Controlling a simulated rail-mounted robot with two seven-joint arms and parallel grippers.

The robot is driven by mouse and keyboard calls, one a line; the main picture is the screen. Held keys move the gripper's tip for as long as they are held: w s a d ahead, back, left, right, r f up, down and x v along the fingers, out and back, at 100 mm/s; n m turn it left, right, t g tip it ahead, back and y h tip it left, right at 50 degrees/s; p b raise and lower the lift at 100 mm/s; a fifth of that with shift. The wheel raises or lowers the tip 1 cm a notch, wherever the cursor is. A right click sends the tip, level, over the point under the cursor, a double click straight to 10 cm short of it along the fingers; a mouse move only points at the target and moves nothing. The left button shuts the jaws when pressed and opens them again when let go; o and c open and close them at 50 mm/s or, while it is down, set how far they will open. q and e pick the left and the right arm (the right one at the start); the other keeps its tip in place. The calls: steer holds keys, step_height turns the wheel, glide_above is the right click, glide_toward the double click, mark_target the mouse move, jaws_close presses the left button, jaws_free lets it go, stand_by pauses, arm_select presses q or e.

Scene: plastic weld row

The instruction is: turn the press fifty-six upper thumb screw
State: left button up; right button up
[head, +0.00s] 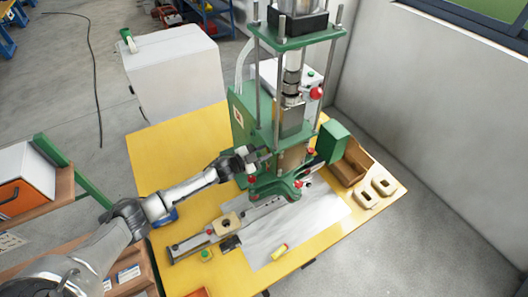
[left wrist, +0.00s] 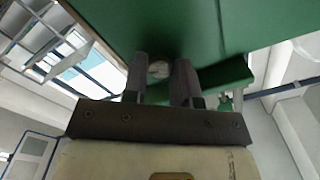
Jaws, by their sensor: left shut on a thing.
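The green press (head: 240,125) stands on the yellow table, with a column of metal parts between its upright rods. My left arm comes in from the left, and my left gripper (head: 262,157) is at the press's lower front side. In the left wrist view its two fingers (left wrist: 160,82) point at a green press surface (left wrist: 215,30). They are shut on a small pale round thing (left wrist: 158,69) between their tips, which looks like the thumb screw. Most of the screw is hidden by the fingers, and its turn cannot be told. My right gripper is not in view.
An open wooden box (head: 352,163) and beige parts (head: 383,186) are at the right.

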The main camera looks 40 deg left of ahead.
arm_select(q)
steer(key=o, duration=0.9)
steer(key=shift+b+v, duration=1.4)
steer(key=shift+v, duration=5.5)
